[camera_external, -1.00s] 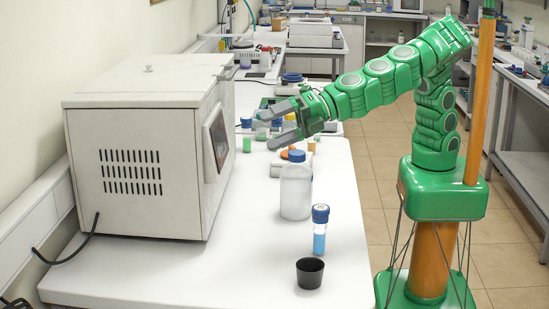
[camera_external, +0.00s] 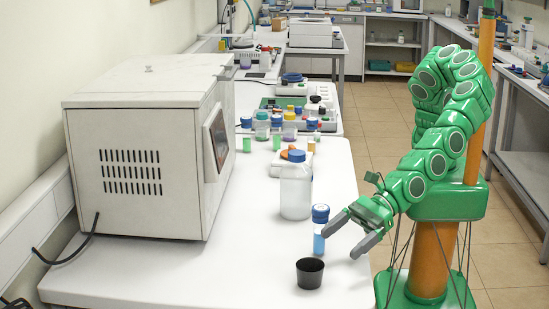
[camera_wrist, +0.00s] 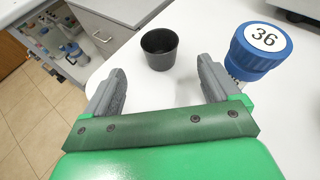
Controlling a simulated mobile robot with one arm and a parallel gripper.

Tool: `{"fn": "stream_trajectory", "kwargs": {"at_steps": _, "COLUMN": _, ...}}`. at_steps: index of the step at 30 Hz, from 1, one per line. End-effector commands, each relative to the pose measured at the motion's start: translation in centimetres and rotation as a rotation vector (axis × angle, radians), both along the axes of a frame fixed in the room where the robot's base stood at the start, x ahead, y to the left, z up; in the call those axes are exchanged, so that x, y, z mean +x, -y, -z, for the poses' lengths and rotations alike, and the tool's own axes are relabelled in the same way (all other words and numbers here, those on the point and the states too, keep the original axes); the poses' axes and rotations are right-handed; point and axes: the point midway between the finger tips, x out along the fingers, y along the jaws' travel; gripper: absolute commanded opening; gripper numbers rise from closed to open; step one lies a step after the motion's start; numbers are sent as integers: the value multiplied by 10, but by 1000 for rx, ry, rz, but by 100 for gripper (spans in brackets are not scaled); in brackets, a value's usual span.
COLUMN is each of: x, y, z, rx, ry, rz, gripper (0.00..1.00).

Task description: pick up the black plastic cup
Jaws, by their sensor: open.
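The black plastic cup (camera_external: 310,274) stands upright near the front right of the white table. In the wrist view the cup (camera_wrist: 159,50) is ahead of my fingers, roughly midway between them, and looks empty. My gripper (camera_external: 341,239) is at the table's right edge, a little behind and to the right of the cup. In the wrist view my gripper (camera_wrist: 160,88) has its two grey fingers spread wide with nothing between them. It is apart from the cup.
A blue-capped vial (camera_external: 320,231) stands close by my fingers; its cap, marked 36, (camera_wrist: 258,48) is just right of the right finger. A white bottle (camera_external: 296,190) stands behind. A large white machine (camera_external: 140,150) fills the left. The table front (camera_external: 200,280) is clear.

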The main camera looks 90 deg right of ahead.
Motion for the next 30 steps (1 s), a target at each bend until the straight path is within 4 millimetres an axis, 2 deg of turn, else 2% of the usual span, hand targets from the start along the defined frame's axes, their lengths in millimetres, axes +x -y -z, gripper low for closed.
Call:
{"fn": "stream_trajectory", "kwargs": {"at_steps": 24, "x": 44, "y": -34, "z": 23, "rx": 0, "ry": -1, "rz": 3, "gripper": 90}}
{"fn": "stream_trajectory", "kwargs": {"at_steps": 30, "x": 47, "y": -37, "z": 25, "rx": 0, "ry": -3, "rz": 1, "gripper": 90}}
